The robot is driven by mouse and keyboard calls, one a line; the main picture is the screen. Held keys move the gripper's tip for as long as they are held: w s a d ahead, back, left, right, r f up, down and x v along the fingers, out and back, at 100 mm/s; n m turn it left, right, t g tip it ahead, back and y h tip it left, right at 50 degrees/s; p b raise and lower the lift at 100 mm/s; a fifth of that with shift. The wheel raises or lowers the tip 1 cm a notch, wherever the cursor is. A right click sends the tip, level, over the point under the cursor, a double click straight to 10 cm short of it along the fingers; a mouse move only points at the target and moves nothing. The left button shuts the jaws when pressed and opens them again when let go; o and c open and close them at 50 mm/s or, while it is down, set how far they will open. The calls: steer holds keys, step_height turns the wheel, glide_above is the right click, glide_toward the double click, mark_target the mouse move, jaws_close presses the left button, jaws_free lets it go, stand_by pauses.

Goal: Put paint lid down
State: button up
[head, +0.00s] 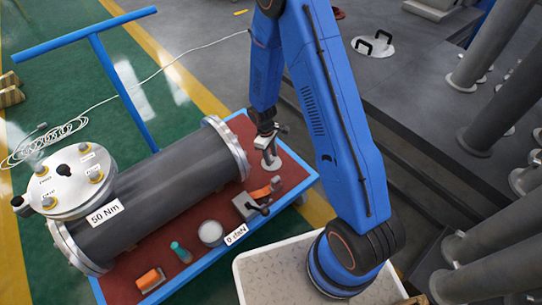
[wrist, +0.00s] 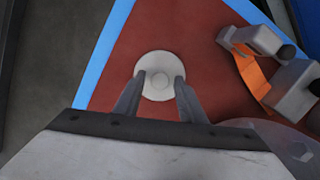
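The paint lid, a white round disc with a small knob (wrist: 158,70), lies flat on the red top of the blue-edged cart, near a corner. In the head view the white disc (head: 271,165) shows just below my gripper (head: 267,146). A round pale pot (head: 211,233), likely the paint can, stands nearer the front of the cart.
A large grey flanged cylinder (head: 165,190) lies along the cart, left of the lid. A grey tool with an orange strap (head: 252,203) lies close by. A teal-capped bottle (head: 180,251) and an orange block (head: 150,279) are further front. A white crate (head: 262,285) stands right.

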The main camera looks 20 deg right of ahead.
stand_by(0.3)
step_height(320, 180, up, 24)
steer(key=s+d+m+t, duration=0.1)
steer(key=s+m, duration=0.1)
steer(key=s+d+r+m+t, duration=0.25)
steer(key=s+r, duration=0.55)
steer(key=r, duration=0.5)
steer(key=s+d+r+m, duration=0.1)
steer(key=s+r, duration=0.2)
steer(key=s, duration=0.3)
steer(key=s+d+r+m+t, duration=0.1)
steer(key=s+r+m, duration=0.1)
steer(key=s, duration=0.4)
steer(key=s+d+r+m+t+y, duration=0.1)
steer(key=s+r, duration=0.3)
steer(key=s, duration=0.3)
steer(key=shift+d+r, duration=0.35)
steer(key=shift+s+a+m+t, duration=0.1)
steer(key=shift+m+t, duration=0.15)
